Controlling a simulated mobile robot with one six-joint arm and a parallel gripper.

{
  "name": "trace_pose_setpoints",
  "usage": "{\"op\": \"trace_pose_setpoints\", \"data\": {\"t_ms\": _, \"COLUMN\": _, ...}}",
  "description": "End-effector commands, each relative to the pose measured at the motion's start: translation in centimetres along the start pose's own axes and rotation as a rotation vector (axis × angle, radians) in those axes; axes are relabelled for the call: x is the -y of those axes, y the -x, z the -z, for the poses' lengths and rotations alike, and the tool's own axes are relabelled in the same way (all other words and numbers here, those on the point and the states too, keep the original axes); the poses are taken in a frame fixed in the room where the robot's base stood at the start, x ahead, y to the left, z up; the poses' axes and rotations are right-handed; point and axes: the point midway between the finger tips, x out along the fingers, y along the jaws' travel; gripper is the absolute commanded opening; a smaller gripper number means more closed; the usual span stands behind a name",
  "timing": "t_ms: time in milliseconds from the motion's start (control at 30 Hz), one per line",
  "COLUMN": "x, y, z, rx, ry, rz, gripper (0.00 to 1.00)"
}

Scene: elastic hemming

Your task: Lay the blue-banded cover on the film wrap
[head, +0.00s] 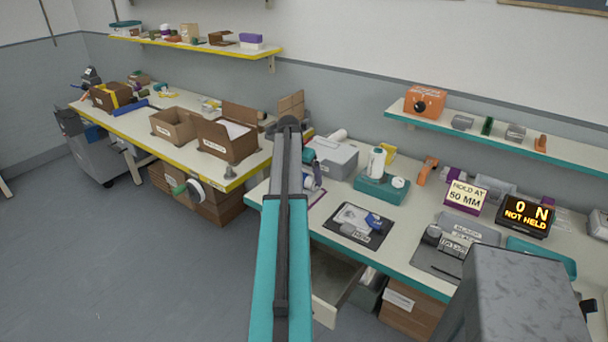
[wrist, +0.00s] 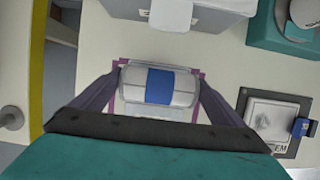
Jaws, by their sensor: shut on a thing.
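The blue-banded cover (wrist: 159,86) is a pale grey, rounded piece with a blue band around its middle. My gripper (wrist: 159,80) is shut on it, one dark finger at each end. In the wrist view the cover is in front of a purple-edged frame (wrist: 203,73) with a pale sheet showing below it. I cannot tell whether they touch. In the head view the cover (head: 311,182) shows only partly beside my arm, which hides my gripper. I cannot tell for sure which thing is the film wrap; a clear roll (head: 494,185) lies at the back of the bench.
A grey box (head: 335,157) stands behind the cover. To the right are a black-edged mat (head: 345,235) with a small blue block, and a teal stand (head: 380,190). The lit display (head: 526,214) reads "0 N NOT HELD". A sign (head: 467,196) reads "HOLD AT 50 MM".

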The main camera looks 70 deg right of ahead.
Motion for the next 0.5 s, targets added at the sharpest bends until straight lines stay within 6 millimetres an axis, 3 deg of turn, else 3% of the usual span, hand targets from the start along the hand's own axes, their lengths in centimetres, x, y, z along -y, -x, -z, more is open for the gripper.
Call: {"op": "trace_pose_setpoints", "data": {"t_ms": 500, "x": -0.03, "y": -0.65, "z": 0.25, "rx": 0.001, "ry": 0.000, "rz": -0.001, "gripper": 0.69}}
